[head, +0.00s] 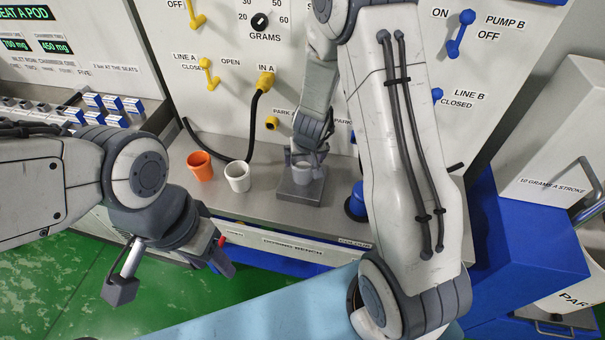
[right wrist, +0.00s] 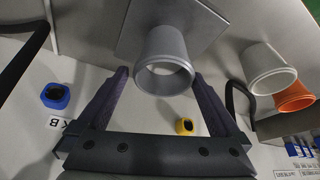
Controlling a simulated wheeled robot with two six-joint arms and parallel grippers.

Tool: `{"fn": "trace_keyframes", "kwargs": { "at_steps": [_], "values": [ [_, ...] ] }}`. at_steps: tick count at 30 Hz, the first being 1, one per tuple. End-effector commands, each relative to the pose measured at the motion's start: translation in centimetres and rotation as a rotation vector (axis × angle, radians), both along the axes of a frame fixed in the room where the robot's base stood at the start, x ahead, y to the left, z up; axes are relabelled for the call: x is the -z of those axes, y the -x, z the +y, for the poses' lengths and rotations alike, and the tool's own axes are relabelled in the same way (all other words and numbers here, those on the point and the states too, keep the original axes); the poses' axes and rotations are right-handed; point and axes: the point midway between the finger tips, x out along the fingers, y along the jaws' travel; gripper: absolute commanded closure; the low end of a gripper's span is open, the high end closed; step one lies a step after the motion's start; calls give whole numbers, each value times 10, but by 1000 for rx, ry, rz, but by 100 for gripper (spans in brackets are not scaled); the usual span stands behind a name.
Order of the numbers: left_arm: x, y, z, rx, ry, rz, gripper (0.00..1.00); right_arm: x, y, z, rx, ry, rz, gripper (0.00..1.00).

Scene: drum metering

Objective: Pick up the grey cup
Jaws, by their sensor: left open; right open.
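The grey cup (head: 302,174) stands upright on a square grey plate (head: 300,192) on the metal bench. My right gripper (head: 306,153) is open and reaches down at the cup from behind it. In the right wrist view the grey cup (right wrist: 164,62) shows its rim between and just beyond the two open fingertips. I cannot tell whether either finger touches it. My right gripper's own fingers partly cover the cup in the head view. My left gripper (head: 172,275) is open and empty, low in front of the bench.
A white cup (head: 237,178) and an orange cup (head: 200,166) stand left of the plate. A black hose (head: 252,125) hangs behind them from a yellow fitting. A blue fitting (head: 356,202) is right of the plate. The control panel rises close behind.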

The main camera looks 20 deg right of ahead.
Motion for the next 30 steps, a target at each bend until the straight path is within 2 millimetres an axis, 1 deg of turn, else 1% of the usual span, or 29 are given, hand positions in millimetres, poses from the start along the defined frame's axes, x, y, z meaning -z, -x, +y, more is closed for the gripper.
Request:
{"fn": "trace_keyframes", "kwargs": {
  "at_steps": [6, 9, 12, 17, 18, 20, 21, 24, 25, 26, 30],
  "values": [
    [22, 0, 0, 0, 0, 0, 50, 32, -8, 3, -1, 0, 2, 0],
    [29, 0, 0, 0, 0, 0, 50, 44, -14, 1, 1, -1, 1, 0],
    [29, 0, 0, 0, 0, 0, 50, 47, -16, 1, 0, -1, 1, 0],
    [28, 0, 0, 0, 0, 0, 50, 45, -16, 1, 0, -1, 0, 0],
    [28, 0, 0, 0, 0, 0, 50, 45, -16, 1, 0, -1, 0, 8],
    [28, 0, 0, 0, 0, 0, 50, 45, -16, 1, 0, -1, 0, 31],
    [28, 0, 0, 0, 0, 0, 50, 45, -16, 1, 0, -1, 1, 46],
    [28, 0, 0, 0, 0, 0, 50, 45, -16, 1, 0, -1, 1, 80],
    [28, 0, 0, 0, 0, 0, 50, 45, -16, 1, 0, -1, 0, 80],
    [28, 0, 0, 0, 0, 0, 50, 45, -16, 1, 0, -1, 0, 90],
    [28, 0, 0, 0, 0, 0, 50, 45, -16, 1, 0, -1, 0, 90]
  ]
}}
